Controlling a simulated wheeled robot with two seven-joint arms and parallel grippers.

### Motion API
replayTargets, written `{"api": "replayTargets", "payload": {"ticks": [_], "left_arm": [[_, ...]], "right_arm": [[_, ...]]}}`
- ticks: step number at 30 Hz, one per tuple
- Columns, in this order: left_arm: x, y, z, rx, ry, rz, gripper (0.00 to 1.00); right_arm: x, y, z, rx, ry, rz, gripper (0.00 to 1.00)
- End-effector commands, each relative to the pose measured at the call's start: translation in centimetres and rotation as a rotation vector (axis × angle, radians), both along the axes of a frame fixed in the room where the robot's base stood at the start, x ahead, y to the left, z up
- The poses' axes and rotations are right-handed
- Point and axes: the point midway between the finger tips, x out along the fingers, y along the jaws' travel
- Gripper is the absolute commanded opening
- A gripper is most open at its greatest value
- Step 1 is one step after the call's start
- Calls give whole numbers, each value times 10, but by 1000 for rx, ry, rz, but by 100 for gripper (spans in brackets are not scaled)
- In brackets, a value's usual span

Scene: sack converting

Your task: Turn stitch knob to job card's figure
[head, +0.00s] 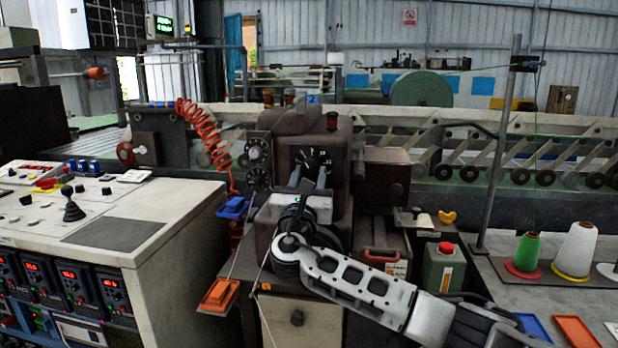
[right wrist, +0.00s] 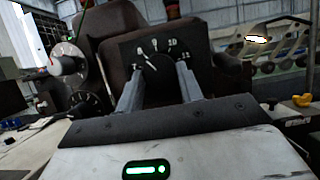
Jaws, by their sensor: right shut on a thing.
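The stitch knob (right wrist: 158,64) is dark and sits on a black dial plate (right wrist: 126,50) with white figures around it, on the front of the brown machine head. A white mark on the knob points up and left, towards the low figures; I cannot read the exact setting. In the head view the dial plate (head: 327,155) is small. My right gripper (head: 309,176) reaches up to the dial from below, its two grey fingers shut on the knob's sides. It also shows in the right wrist view (right wrist: 161,82). I cannot make out a job card. My left gripper is out of view.
Two round dials (head: 257,153) stand left of the knob, beside a coiled red hose (head: 204,135). A control desk (head: 110,215) is at the left. A green can with a red cap (head: 444,268) and thread cones (head: 575,250) are at the right.

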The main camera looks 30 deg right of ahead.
Motion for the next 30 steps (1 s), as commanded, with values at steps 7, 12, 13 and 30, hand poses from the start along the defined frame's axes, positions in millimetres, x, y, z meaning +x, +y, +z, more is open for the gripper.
{"api": "replayTargets", "payload": {"ticks": [7, 12, 13, 30], "left_arm": [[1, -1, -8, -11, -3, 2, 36], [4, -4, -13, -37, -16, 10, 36], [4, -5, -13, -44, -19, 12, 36], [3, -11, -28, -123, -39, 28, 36]], "right_arm": [[0, 2, -3, 59, -42, 1, 14], [1, 3, -5, 149, -110, 1, 14], [2, 3, -5, 169, -125, 2, 14], [5, 8, 0, 596, -448, 0, 14]]}}
